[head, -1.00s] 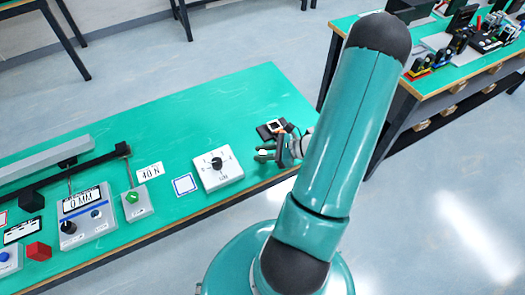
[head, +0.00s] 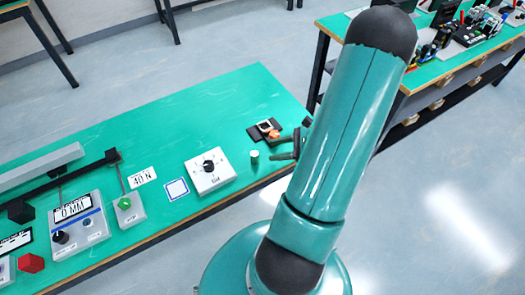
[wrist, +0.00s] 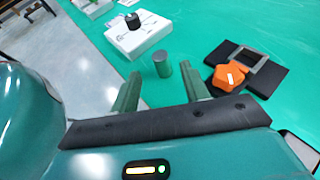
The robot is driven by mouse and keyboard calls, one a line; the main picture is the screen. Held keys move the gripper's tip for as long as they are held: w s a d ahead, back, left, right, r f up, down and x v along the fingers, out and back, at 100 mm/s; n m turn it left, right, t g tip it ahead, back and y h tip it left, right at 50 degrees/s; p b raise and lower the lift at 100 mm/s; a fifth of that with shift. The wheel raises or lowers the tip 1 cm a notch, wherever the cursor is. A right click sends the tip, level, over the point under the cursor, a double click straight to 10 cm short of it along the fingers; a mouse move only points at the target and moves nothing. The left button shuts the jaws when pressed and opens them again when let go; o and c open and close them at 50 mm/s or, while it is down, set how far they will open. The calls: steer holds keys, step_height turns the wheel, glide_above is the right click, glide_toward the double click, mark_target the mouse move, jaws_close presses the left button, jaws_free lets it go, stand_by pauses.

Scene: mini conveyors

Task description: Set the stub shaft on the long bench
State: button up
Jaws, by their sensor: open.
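The stub shaft (head: 254,157), a small grey-green cylinder with a pale top, stands upright on the long green bench (head: 225,115), near its front edge at the right end. In the wrist view the shaft (wrist: 163,65) stands just beyond my fingertips, between their lines and apart from both. My gripper (head: 275,149) is open and empty, just right of the shaft in the head view. In the wrist view both fingers of my gripper (wrist: 159,76) show spread apart. My arm hides part of the gripper in the head view.
A white dial box (head: 209,175) stands left of the shaft. A black fixture (head: 257,133) with an orange knob (wrist: 229,78) lies close behind the gripper. A force tester (head: 75,225) fills the bench's left. Another bench (head: 465,60) with parts stands at right.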

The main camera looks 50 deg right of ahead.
steer(key=shift+v, duration=1.85)
steer(key=w+a+r+n+g+h, duration=0.1)
steer(key=w+a+r+n+g, duration=0.35)
steer(key=a+r+n, duration=0.3)
steer(key=w+a+r+n+g+h, duration=0.1)
steer(key=w+a+r+n+g, duration=0.2)
steer(key=a+r+n+g, duration=0.45)
steer(key=s+a+r+n+t+h, duration=0.3)
steer(key=a+r+n+t+h, duration=0.3)
steer(key=a+r+n, duration=0.6)
steer(key=a+n, duration=0.1)
steer(key=a, duration=0.1)
steer(key=shift+a+t, duration=0.35)
steer(key=shift+t, duration=0.05)
steer(key=shift+s+d+r, duration=0.1)
steer(key=shift+s, duration=0.05)
